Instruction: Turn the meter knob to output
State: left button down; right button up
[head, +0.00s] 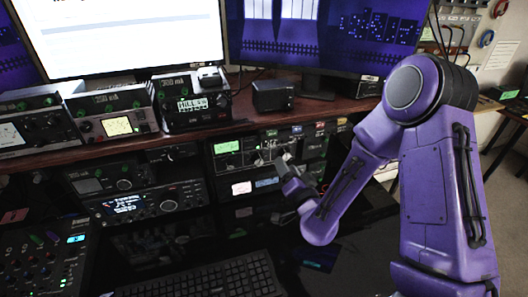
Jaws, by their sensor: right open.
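A tuner unit with a small lit green meter (228,147) sits in the rack under the wooden shelf, near the middle of the head view. My right gripper (272,162) is in front of the tuner's panel, to the right of the green meter. Its fingers are small and dim here, and they are open. Knobs near the fingers are too small and partly covered to tell apart, so I cannot tell which is the meter knob, where it points, or whether the fingers touch it. My left gripper is not in view.
Radios (150,203) fill the rack on the left. The wooden shelf (190,130) above carries more equipment and a small black box (273,96). A keyboard (215,280) lies on the dark desk below, and a mixer (45,255) stands at lower left.

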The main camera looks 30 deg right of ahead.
aim_at(229, 166)
jog(key=k, duration=1)
